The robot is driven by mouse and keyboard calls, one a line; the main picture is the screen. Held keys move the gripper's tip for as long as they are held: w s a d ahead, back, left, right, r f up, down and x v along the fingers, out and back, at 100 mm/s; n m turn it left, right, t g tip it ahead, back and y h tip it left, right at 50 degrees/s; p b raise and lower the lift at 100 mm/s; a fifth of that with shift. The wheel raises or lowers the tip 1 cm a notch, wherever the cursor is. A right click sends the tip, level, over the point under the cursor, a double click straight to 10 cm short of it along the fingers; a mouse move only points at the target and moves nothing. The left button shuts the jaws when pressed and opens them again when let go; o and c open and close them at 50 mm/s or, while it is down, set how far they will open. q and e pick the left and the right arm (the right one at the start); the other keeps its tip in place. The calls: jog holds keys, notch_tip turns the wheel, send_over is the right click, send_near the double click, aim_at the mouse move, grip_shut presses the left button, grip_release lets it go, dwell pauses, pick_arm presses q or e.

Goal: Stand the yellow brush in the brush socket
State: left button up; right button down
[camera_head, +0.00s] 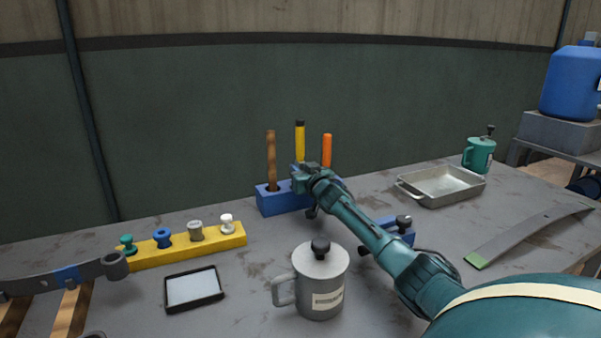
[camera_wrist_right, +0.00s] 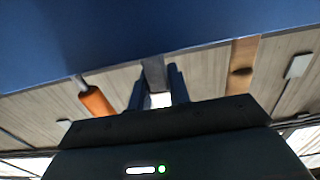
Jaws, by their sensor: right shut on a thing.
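The yellow brush (camera_head: 300,143) stands upright with its black tip up, at the blue socket block (camera_head: 269,204) in the head view. My right gripper (camera_head: 304,172) is shut on the brush low down, just over the block. The gripper and arm hide the brush's lower end, so I cannot tell how deep it sits. In the right wrist view the fingers (camera_wrist_right: 158,98) are closed around a narrow piece beside the blue block (camera_wrist_right: 150,25). My left gripper is not in view.
A brown wooden handle (camera_head: 271,158) and an orange handle (camera_head: 326,149) stand either side of the brush. A lidded grey pot (camera_head: 319,285), a yellow rack (camera_head: 180,248) with several knobs and a metal tray (camera_head: 443,199) are on the table.

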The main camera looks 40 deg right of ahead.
jog(key=shift+f, duration=0.35)
jog(key=shift+f+b, duration=0.25)
jog(key=shift+b, duration=0.1)
jog(key=c, duration=1.3)
grip_release()
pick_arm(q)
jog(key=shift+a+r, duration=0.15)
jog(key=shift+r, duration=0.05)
